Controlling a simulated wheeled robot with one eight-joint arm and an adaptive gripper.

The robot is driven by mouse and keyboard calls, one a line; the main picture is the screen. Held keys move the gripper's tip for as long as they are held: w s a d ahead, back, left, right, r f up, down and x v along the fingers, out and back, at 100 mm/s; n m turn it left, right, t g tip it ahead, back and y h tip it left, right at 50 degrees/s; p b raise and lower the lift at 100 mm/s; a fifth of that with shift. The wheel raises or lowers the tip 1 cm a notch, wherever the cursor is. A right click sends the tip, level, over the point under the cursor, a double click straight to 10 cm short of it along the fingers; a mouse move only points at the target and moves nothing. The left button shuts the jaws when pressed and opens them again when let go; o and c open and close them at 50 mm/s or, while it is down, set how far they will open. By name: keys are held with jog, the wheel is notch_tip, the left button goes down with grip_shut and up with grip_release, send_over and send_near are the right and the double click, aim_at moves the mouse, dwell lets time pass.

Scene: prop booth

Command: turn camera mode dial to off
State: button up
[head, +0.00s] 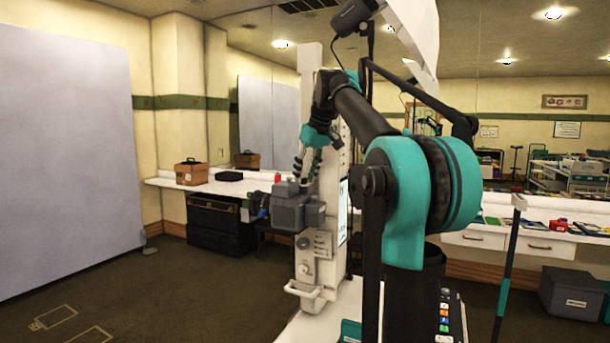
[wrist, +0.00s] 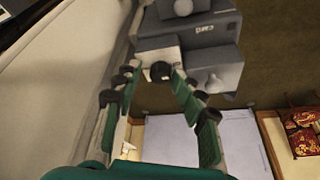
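The camera (head: 297,210) is a boxy grey body on a white stand, left of my arm in the head view. In the wrist view the grey camera body (wrist: 190,45) fills the top middle. A small black round dial (wrist: 160,71) sits on a light block at its near side. My gripper (head: 301,176) points down just above the camera's top. In the wrist view its green-padded fingers (wrist: 154,76) are apart, with the dial appearing between their tips. I cannot tell whether they touch it. The dial's pointer and markings are unreadable, and the dial is not discernible in the head view.
A white counter (head: 160,183) runs behind, with a brown box (head: 191,172) on it and black cases (head: 220,225) underneath. A large pale panel (head: 65,160) stands at left. A dark bin (head: 571,294) is at lower right.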

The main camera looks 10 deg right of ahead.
jog(key=v, duration=0.8)
dwell(0.5)
